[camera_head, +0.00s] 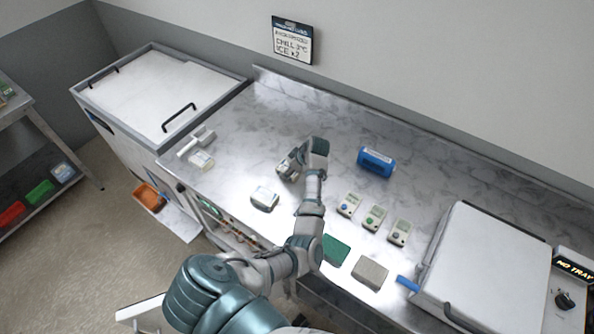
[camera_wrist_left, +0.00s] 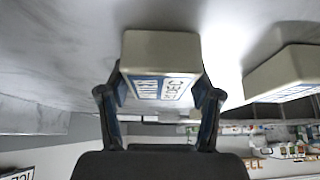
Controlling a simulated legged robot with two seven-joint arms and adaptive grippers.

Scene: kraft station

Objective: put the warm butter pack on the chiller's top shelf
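My left gripper (camera_head: 286,168) is low over the middle of the marble counter, beyond the small pale pack (camera_head: 264,198). In the left wrist view its blue-padded fingers (camera_wrist_left: 160,92) are against both sides of a cream pack (camera_wrist_left: 161,50) with a blue-printed label, with no clear gap. The label is too unclear to read as butter. A second pale pack (camera_wrist_left: 287,72) stands to the right there. The chiller's shelves are not clearly identifiable. My right gripper is not in view.
A lidded white unit (camera_head: 155,95) with black handles stands at the left. A white-lidded box (camera_head: 495,265) is far right.

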